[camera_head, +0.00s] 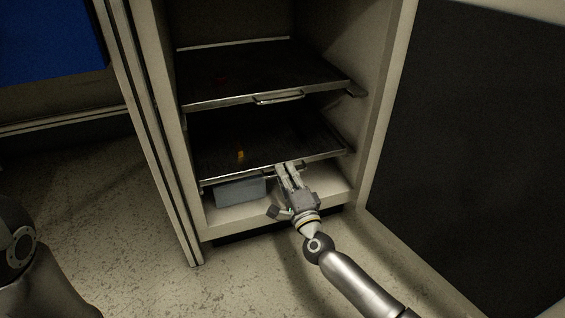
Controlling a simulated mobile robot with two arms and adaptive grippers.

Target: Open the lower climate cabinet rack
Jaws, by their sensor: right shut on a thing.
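The climate cabinet (385,85) stands open in front of me, with two dark racks inside. The lower rack (225,137) has a metal front edge with a handle at its middle. My right gripper (283,168) is at that front edge and is shut on the lower rack's handle, which its fingers mostly hide. The upper rack (250,72) sits above it with its own handle (278,99) free. My left arm shows only partly at the lower left; its gripper is out of the picture.
A small orange object (240,154) is on the lower rack. A grey-blue box (240,190) sits on the cabinet floor below it. The open cabinet door (470,150) stands at the right. A blue panel (50,38) is at the upper left. The floor in front is clear.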

